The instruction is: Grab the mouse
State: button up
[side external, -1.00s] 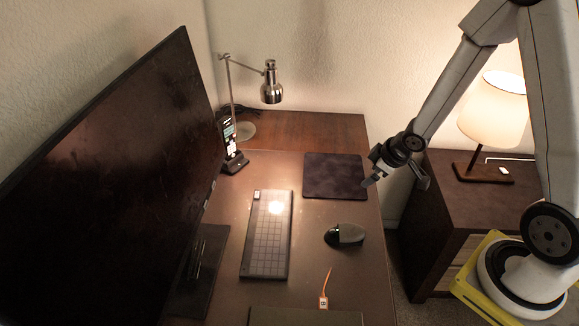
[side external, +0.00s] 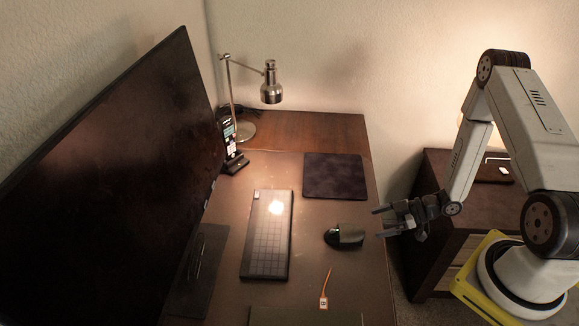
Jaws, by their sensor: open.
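The mouse (side external: 345,236) is dark and rounded with a small green light. It sits on the desk blotter (side external: 225,275), right of the keyboard and below the mouse pad in the picture. My gripper (side external: 377,224) is to the right of the mouse, by the desk's right edge. Its fingers point left toward the mouse, are open and hold nothing. They look apart from the mouse; their exact height above the desk is hard to tell.
A keyboard (side external: 267,235) lies left of the mouse, and a mouse pad (side external: 335,176) lies behind it. An orange cable (side external: 328,284) lies in front. A large monitor (side external: 110,190), a phone (side external: 231,145) and a metal lamp (side external: 271,85) stand left and behind.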

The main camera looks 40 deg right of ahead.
aim_at(364, 230)
jog(key=shift+s+a+f+y, duration=0.2)
jog(key=shift+s+a+y, duration=0.15)
jog(key=shift+s+y, duration=0.25)
jog(key=shift+x, duration=1.25)
jog(key=shift+a, duration=0.1)
jog(key=shift+x, duration=2.55)
jog(key=shift+r, duration=0.1)
jog(key=c, duration=1)
jog(key=shift+r, duration=0.15)
jog(key=shift+c, duration=0.2)
